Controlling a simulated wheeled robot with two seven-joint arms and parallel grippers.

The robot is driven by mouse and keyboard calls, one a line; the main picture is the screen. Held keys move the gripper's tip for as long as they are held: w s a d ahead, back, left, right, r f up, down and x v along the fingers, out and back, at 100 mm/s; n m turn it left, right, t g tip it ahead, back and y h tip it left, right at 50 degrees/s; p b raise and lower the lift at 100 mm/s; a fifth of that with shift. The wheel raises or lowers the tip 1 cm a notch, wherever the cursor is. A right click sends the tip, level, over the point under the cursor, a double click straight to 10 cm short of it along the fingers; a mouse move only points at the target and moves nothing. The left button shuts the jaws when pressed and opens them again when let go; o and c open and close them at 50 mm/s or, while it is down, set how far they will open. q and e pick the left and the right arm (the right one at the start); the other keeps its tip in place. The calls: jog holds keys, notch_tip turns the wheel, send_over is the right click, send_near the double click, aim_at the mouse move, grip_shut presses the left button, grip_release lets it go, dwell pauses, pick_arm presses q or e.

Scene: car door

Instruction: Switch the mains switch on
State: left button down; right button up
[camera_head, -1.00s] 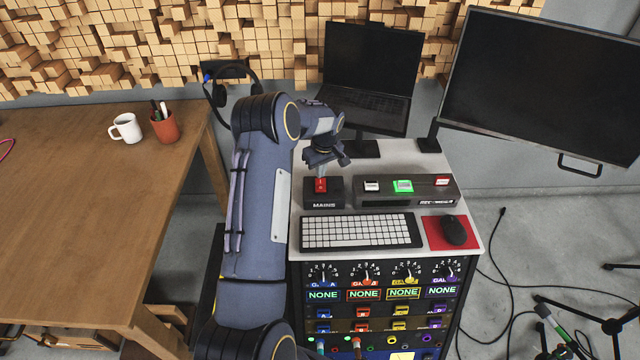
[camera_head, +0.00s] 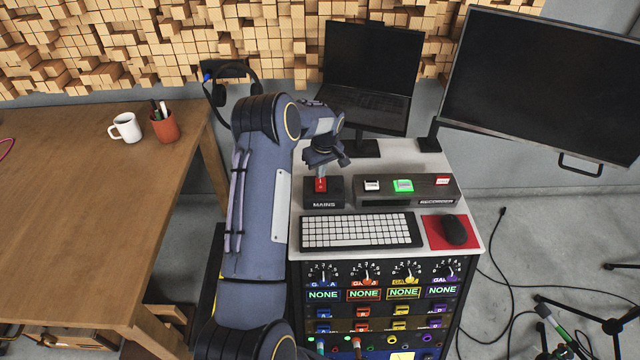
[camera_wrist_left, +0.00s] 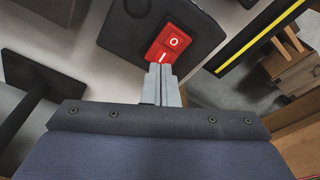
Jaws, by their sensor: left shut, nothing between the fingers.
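The mains switch is a red rocker (camera_head: 320,185) set in a black box labelled MAINS (camera_head: 324,204), standing on the white top of the cabinet. In the left wrist view the rocker (camera_wrist_left: 168,42) shows a "0" on its far half and an "I" on its near half. My left gripper (camera_head: 321,174) is shut and empty, pointing down over the box. In the wrist view its closed fingertips (camera_wrist_left: 160,68) are at the "I" end of the rocker and partly cover it; I cannot tell for sure whether they touch. My right gripper is not in view.
A recorder box (camera_head: 408,191) with white, green and red buttons stands right of the switch. A keyboard (camera_head: 361,231) lies in front, with a mouse (camera_head: 454,231) on a red pad. A laptop (camera_head: 368,80) and a monitor (camera_head: 540,85) stand behind. A wooden desk (camera_head: 80,220) is at left.

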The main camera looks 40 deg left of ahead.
aim_at(321, 180)
pick_arm(q)
jog(key=shift+f+b, duration=0.6)
jog(key=shift+f, duration=0.2)
jog(key=shift+r, duration=0.1)
jog(key=shift+r+p, duration=1.65)
jog(key=shift+r, duration=1.8)
